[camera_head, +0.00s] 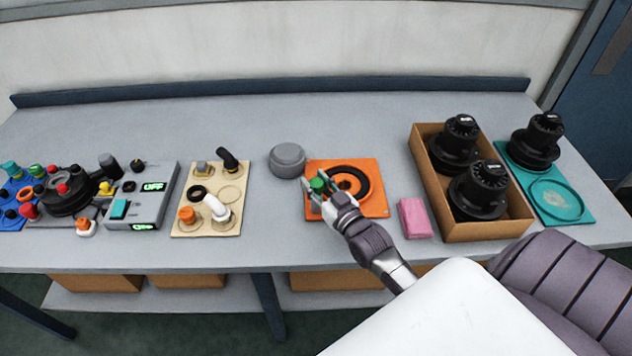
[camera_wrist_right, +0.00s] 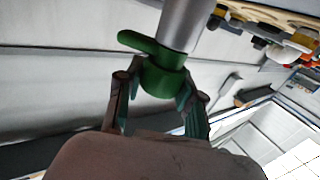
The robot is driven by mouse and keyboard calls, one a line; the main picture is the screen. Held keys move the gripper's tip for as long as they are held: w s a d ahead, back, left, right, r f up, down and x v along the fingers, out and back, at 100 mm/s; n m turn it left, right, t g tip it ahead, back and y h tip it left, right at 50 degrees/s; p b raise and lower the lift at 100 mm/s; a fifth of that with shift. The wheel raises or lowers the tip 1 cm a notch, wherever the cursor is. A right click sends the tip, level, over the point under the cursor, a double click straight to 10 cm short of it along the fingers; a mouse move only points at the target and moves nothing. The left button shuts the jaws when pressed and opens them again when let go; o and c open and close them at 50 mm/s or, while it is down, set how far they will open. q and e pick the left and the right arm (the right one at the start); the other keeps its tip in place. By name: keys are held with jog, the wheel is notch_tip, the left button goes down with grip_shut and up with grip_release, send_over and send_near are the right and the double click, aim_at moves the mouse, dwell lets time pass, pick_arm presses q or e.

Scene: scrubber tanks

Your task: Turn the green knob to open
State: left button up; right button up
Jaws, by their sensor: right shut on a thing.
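The green knob (camera_head: 318,184) is at the left side of an orange plate (camera_head: 375,200) with a black ring (camera_head: 362,181) on it. In the right wrist view the green knob (camera_wrist_right: 162,78) has a lever-like tab pointing left and joins a grey metal cylinder (camera_wrist_right: 182,25). My right gripper (camera_head: 316,190) is shut on the knob, with a finger on each side of it in the right wrist view (camera_wrist_right: 158,95). The fingers hide part of the knob and plate in the head view. My left gripper is not in view.
A grey round lid (camera_head: 287,160) stands left of the orange plate. A pink block (camera_head: 414,218) and a cardboard box (camera_head: 500,227) with black canisters are to the right. A beige board (camera_head: 181,228) with fittings and a grey control box (camera_head: 150,205) are left.

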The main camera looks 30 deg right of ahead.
jog(key=n+y+b, duration=0.2)
jog(key=y, duration=0.1)
jog(key=shift+d+f+y, duration=0.1)
jog(key=shift+f+y, duration=0.1)
jog(key=shift+y, duration=0.1)
jog(key=n+g+y+b, duration=0.3)
jog(key=n+y+b, duration=0.1)
jog(key=y+b, duration=0.1)
jog(key=n+g+y+b, duration=0.3)
jog(key=n+y+b, duration=0.1)
jog(key=b, duration=0.3)
jog(key=shift+y, duration=0.7)
jog(key=shift+n+g+y+b, duration=0.55)
jog(key=shift+n+g+y, duration=0.2)
jog(key=shift+g, duration=0.35)
jog(key=shift+r+n+g+y+b, duration=0.2)
jog(key=shift+n+g+y+b, duration=0.4)
jog(key=shift+n+g, duration=0.75)
jog(key=shift+g+y, duration=0.25)
jog(key=shift+g, duration=0.1)
jog(key=o, duration=1.2)
jog(key=shift+c, duration=0.2)
